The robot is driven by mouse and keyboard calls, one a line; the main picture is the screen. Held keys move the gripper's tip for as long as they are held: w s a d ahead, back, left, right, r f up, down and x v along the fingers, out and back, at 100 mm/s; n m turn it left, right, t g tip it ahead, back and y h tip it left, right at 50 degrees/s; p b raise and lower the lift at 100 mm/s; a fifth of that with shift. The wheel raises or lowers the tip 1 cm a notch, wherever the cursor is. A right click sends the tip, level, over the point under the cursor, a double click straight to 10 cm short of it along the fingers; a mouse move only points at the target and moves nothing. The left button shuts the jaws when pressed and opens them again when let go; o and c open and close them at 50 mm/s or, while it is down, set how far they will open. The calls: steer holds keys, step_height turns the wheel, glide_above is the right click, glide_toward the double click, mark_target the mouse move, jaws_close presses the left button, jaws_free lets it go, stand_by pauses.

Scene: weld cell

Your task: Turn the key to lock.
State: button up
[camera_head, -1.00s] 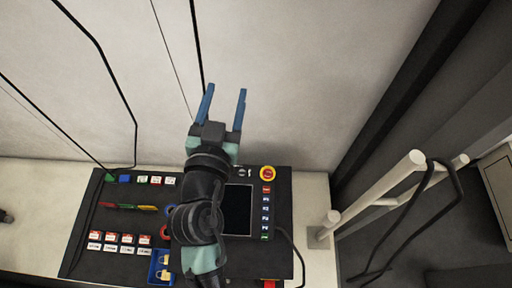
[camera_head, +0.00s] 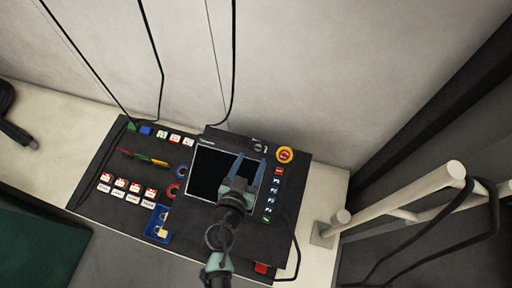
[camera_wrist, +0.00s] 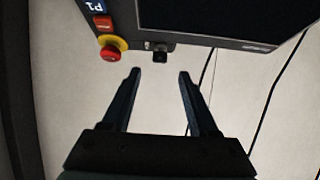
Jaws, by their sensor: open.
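The key switch (camera_head: 258,147) is a small dark knob at the top edge of the control panel, left of the red and yellow emergency stop (camera_head: 285,155). In the wrist view the key switch (camera_wrist: 160,53) is a small black block on the panel's edge, just beyond my fingertips and between their lines. Which way the key is turned is too small to tell. My gripper (camera_head: 251,160) is open and empty, in front of the panel's screen, its blue fingers pointing towards the key switch. In the wrist view my gripper (camera_wrist: 160,74) appears apart from the switch.
The dark screen (camera_head: 207,172) fills the panel's middle, with a column of buttons (camera_head: 272,198) at its right. Coloured tags, red padlocks and a blue tray (camera_head: 157,222) lie left. White rails (camera_head: 405,197) with a black cable stand right. The wall behind is bare.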

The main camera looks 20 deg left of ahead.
mark_target(257, 148)
steer(key=x, duration=0.5)
steer(key=shift+w+f, duration=0.1)
steer(key=shift+w, duration=0.25)
jaws_close()
